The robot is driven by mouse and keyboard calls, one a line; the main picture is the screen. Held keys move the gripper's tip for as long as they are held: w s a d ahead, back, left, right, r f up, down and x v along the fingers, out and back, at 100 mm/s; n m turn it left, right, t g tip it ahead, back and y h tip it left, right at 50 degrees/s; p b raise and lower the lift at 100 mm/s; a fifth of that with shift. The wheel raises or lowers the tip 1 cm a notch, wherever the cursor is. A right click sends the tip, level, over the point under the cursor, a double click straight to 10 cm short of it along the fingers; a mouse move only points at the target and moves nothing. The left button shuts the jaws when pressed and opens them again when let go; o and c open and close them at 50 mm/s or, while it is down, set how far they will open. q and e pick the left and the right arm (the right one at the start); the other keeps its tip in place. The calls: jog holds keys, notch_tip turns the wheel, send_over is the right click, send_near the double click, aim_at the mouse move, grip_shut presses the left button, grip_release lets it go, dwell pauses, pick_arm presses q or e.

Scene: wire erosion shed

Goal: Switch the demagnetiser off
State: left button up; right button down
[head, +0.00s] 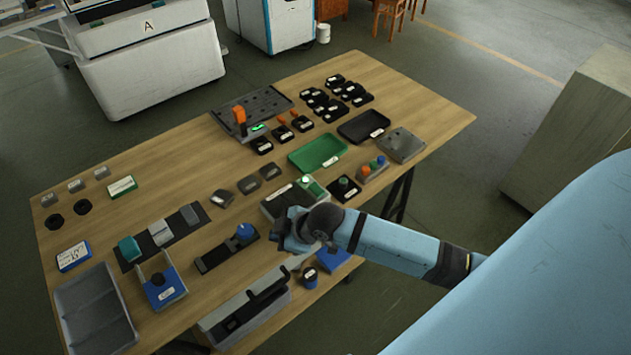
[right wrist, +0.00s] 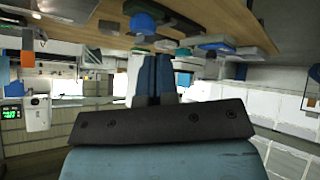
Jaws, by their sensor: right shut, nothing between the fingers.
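A dark grey box (head: 276,208) with a white strip on top and a green part with a bright lamp (head: 305,180) at its far right corner stands mid-table in the head view. It looks like the demagnetiser, but its label is too small to read. My right gripper (head: 283,243) is at the near side of this box, and my wrist hides part of it. In the right wrist view my right gripper's fingers (right wrist: 156,62) are together and empty. Whether they touch anything cannot be told. My left gripper is not in view.
A blue-knobbed fixture (head: 212,260) lies left of my gripper. A black-handled grey case (head: 215,328) and a blue block (head: 335,257) are nearby. A green tray (head: 317,149) and a box with coloured buttons (head: 372,174) stand beyond.

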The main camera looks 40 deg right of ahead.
jog(key=w+d+n+b, duration=0.1)
jog(key=w+d+n+g, duration=0.1)
jog(key=w+d, duration=0.1)
jog(key=w+d+r+n+h+b, duration=0.1)
jog(key=w, duration=0.1)
jog(key=shift+w+d+n+g+b, duration=0.2)
jog(key=shift+n+g+b, duration=0.1)
jog(key=shift+g+b, duration=0.1)
jog(key=w+d+r+n+g+h+b, duration=0.1)
jog(key=w+d+r+n+b, duration=0.1)
jog(key=d, duration=0.2)
notch_tip(320, 180, up, 7)
jog(key=n+g+h+b, duration=0.2)
jog(key=g+h+b, duration=0.1)
send_over(315, 185)
jog(key=s, duration=0.2)
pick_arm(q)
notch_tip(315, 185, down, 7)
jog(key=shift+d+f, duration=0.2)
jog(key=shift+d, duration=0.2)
pick_arm(e)
jog(key=shift+s+d+f, duration=0.1)
jog(key=shift+s+f, duration=0.05)
jog(key=shift+s, duration=0.05)
